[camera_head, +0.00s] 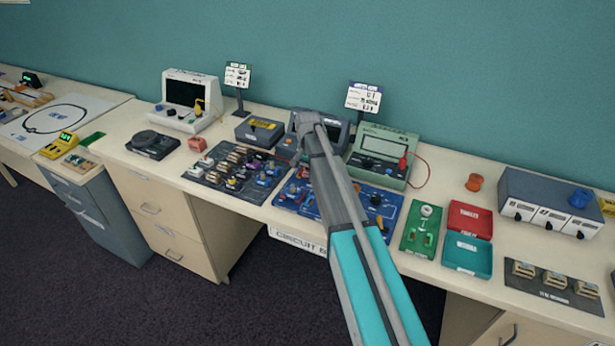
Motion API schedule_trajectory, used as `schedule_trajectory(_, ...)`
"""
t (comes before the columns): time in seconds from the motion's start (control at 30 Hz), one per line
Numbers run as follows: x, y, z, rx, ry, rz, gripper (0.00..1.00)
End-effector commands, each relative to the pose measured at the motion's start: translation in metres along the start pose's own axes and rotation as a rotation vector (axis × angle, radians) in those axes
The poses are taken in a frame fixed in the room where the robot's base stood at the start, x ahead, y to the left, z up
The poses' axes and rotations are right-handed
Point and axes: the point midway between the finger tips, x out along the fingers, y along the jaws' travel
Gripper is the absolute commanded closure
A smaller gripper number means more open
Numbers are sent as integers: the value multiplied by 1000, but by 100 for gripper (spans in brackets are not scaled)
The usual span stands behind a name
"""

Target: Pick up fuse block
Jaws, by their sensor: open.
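I cannot tell for sure which thing is the fuse block. A small reddish block (197,145) lies on the bench at the left, beside the black round device. Several small parts sit on the dark board (190,172) and on the blue circuit board (382,228). My arm reaches up from the bottom over the bench and covers part of the blue board. No gripper fingers can be made out at its far end, and nothing is seen held.
A dark meter (338,132) is partly behind my arm. A green meter (385,150) with a red lead stands right of it. Red (470,219) and teal (467,257) trays, a green board (421,240) and a blue-grey box (540,190) crowd the right. Sign stands rise behind.

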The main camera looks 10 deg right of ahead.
Motion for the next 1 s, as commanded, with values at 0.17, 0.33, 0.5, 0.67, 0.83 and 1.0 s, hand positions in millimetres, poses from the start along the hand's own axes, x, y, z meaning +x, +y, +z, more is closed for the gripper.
schedule_trajectory(0.17, 0, 0, 0, 0, 0, 0, 0)
schedule_trajectory(0.33, 0, 0, 0, 0, 0, 0, 0)
schedule_trajectory(0.5, 0, 0, 0, 0, 0, 0, 7)
schedule_trajectory(0.67, 0, 0, 0, 0, 0, 0, 37)
schedule_trajectory(0.83, 0, 0, 0, 0, 0, 0, 69)
schedule_trajectory(1.0, 0, 0, 0, 0, 0, 0, 71)
